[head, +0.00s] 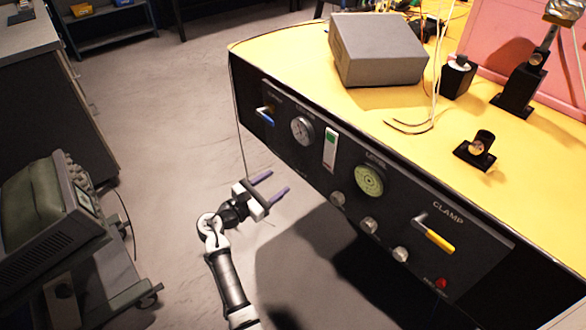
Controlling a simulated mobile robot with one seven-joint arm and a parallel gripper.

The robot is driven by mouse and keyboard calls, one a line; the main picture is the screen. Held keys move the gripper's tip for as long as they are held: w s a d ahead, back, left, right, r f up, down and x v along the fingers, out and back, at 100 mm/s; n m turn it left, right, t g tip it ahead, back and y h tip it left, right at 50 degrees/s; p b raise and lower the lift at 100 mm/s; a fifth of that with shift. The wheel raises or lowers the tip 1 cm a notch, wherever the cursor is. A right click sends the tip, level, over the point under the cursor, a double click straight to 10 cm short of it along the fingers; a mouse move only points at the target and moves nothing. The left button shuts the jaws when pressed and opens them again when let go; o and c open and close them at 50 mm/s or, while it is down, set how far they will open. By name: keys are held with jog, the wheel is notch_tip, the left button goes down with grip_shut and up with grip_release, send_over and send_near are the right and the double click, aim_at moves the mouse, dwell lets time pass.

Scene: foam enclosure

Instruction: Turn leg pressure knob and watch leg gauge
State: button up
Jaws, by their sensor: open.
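The dark control panel (315,195) runs along the front of the yellow-topped table. A round white-faced gauge (302,130) sits on its left part; the label above it is too small to read surely, and so is its needle. Three small silver knobs line the lower panel: a left one (338,198), a middle one (369,225) and a right one (400,254). I cannot tell which is the leg pressure knob. My gripper (280,181) is open and empty, its purple fingers pointing toward the panel, apart from it and left of the knobs.
The panel also bears a blue-handled lever (265,116), a green-and-white switch (330,150), a greenish LEVEL dial (369,180), a yellow CLAMP handle (436,236) and a red button (441,283). A grey box (376,50) stands on the tabletop. A cart with equipment (62,225) stands left; open floor lies between.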

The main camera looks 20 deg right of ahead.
aim_at(296, 169)
jog(key=x, duration=0.8)
jog(key=shift+w+d+p, duration=0.15)
jog(key=shift+d+p, duration=0.2)
jog(key=c, duration=1)
jog(key=shift+f, duration=0.1)
